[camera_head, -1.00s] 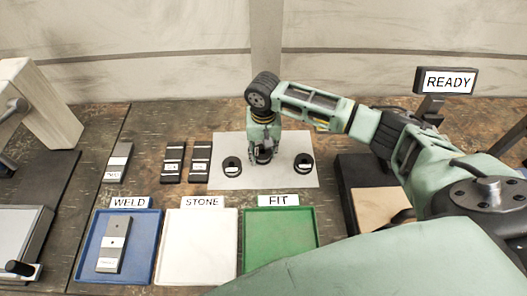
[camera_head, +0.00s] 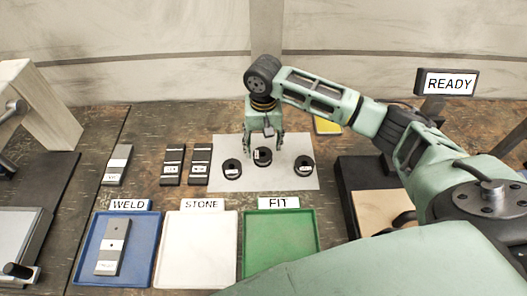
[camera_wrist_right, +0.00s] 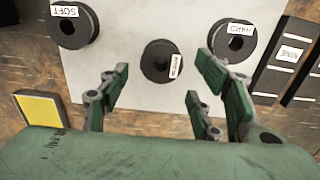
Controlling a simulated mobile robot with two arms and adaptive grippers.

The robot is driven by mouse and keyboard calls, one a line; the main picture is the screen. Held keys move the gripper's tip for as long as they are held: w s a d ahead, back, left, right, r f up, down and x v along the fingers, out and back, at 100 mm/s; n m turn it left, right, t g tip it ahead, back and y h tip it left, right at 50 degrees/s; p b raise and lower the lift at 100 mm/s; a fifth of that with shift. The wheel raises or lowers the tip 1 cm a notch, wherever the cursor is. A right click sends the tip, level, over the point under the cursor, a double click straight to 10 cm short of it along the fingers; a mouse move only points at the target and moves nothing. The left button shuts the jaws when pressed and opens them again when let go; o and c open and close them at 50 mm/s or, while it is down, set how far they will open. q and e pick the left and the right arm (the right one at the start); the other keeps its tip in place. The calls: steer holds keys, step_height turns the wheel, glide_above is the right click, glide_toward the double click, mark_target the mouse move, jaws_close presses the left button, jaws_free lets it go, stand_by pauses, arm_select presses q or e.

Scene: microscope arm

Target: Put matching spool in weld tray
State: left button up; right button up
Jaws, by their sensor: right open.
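Three black spools stand on a white sheet (camera_head: 225,183): a left spool (camera_head: 232,170), a middle spool (camera_head: 263,158) and a right spool (camera_head: 303,168). In the right wrist view, the left spool reads HARD (camera_wrist_right: 226,48) and the right spool reads SOFT (camera_wrist_right: 72,35); the middle spool's (camera_wrist_right: 155,66) sideways label is too small to read. My right gripper (camera_head: 264,146) is open and empty just above the middle spool; its spread fingers show in the wrist view (camera_wrist_right: 160,88). The blue WELD tray (camera_head: 86,250) holds a grey labelled block (camera_head: 112,246). My left gripper is out of view.
A white STONE tray (camera_head: 208,250) and green FIT tray (camera_head: 280,245) stand beside the WELD tray. Several labelled blocks, including a dark pair (camera_head: 172,165), lie behind the trays. A yellow pad (camera_head: 327,126) lies behind the sheet. A READY sign (camera_head: 446,82) stands at right.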

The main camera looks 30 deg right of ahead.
mark_target(263, 153)
step_height(263, 153, up, 6)
steer(key=shift+o, duration=0.4)
steer(key=shift+r, duration=0.35)
steer(key=f+m+p, duration=0.1)
steer(key=m, duration=0.3)
steer(key=a+f+m+h, duration=0.1)
steer(key=m, duration=0.3)
steer(key=f+m+p, duration=0.1)
steer(key=m, duration=0.4)
steer(key=shift+a+p, duration=0.2)
steer(key=shift+p, duration=0.15)
steer(key=shift+f+m, duration=0.4)
steer(key=shift+f, duration=0.05)
steer(key=f, duration=0.2)
steer(key=f+p, duration=0.1)
steer(key=f, duration=0.1)
steer(key=d+f+p, duration=0.1)
steer(key=f, duration=0.2)
steer(key=shift+s, duration=0.15)
steer(key=shift+c, duration=0.4)
